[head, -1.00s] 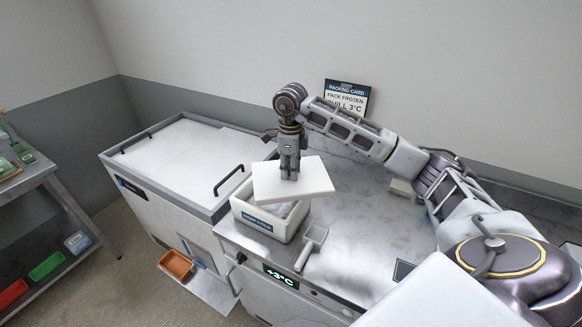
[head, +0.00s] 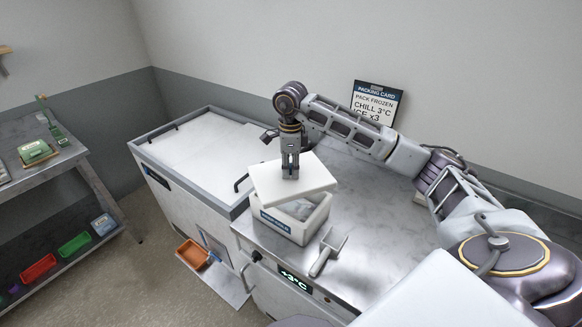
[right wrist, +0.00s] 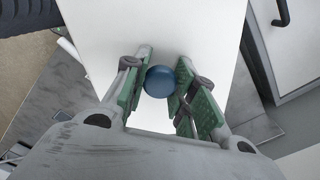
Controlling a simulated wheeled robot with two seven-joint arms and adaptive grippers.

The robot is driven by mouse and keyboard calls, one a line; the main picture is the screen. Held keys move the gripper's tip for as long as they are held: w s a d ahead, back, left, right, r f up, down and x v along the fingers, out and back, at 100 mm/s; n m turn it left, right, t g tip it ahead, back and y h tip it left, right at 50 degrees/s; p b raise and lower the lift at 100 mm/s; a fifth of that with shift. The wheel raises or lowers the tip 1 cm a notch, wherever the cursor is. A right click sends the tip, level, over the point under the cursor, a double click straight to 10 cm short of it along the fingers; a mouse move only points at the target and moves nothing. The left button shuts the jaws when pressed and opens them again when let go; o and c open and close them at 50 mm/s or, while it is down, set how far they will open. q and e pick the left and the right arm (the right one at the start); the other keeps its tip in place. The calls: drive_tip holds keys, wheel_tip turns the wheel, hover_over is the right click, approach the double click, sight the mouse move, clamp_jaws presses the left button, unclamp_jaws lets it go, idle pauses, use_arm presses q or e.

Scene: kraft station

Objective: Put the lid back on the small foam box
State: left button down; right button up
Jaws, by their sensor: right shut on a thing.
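The small white foam box (head: 282,226), with a blue label on its front, stands on the steel counter near the front left edge. Its open top shows pale contents at the front and right. The flat white lid (head: 315,182) is above the box, turned askew to it and covering the rear part of the opening from this view. My right gripper (head: 290,176) is shut on the lid's blue knob (right wrist: 160,82), which sits between the green finger pads in the right wrist view. Whether the lid touches the rim is unclear. My left gripper is not in view.
A chest freezer (head: 200,150) adjoins the counter at left. The packing card (head: 377,102) is at the wall behind. A shelf rack (head: 75,160) stands far left.

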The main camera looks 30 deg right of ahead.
sight(291, 177)
drive_tip(key=shift+n, duration=0.3)
drive_tip(key=shift+f, duration=0.2)
idle(0.3)
drive_tip(key=shift+f+b, duration=1.1)
drive_tip(key=shift+f, duration=0.8)
drive_tip(key=shift+f+b, duration=0.8)
drive_tip(key=shift+f, duration=0.3)
drive_tip(key=shift+f+b, duration=0.15)
drive_tip(key=shift+b, duration=0.35)
idle(1.2)
idle(0.3)
drive_tip(key=o, duration=1.5)
